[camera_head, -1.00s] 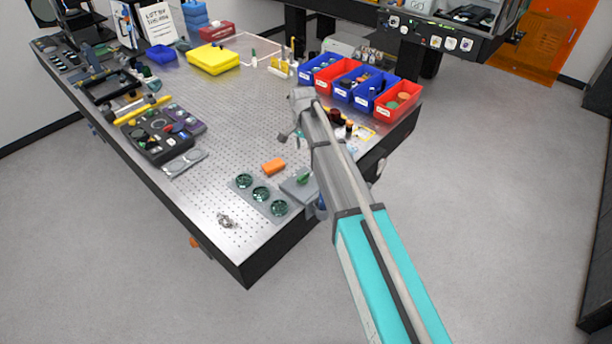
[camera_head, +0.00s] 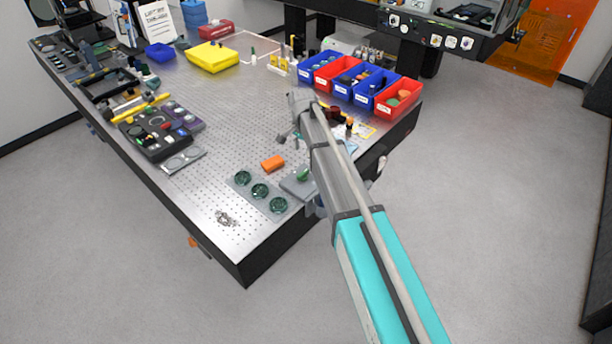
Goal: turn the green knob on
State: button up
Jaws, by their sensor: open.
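The green knob (camera_head: 303,174) sits on a small grey box (camera_head: 291,187) near the front right edge of the perforated metal table. Part of the box is hidden behind my arm. The knob's handle looks short and rounded from here. My gripper (camera_head: 289,136) shows small at the far end of my arm, above the table and beyond the knob in the picture. It is open, and nothing shows between its fingers. It appears apart from the knob.
A plate with three dark green round parts (camera_head: 260,191) lies left of the box. Loose metal pieces (camera_head: 226,218) lie near the front corner. Red and blue bins (camera_head: 397,98) line the right edge. The table's middle is clear.

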aim_at(303, 173)
jog(key=shift+f+b, duration=5.4)
jog(key=shift+f, duration=0.3)
jog(key=shift+c, duration=0.2)
grip_shut()
jog(key=shift+d, duration=0.35)
jog(key=shift+a, duration=0.25)
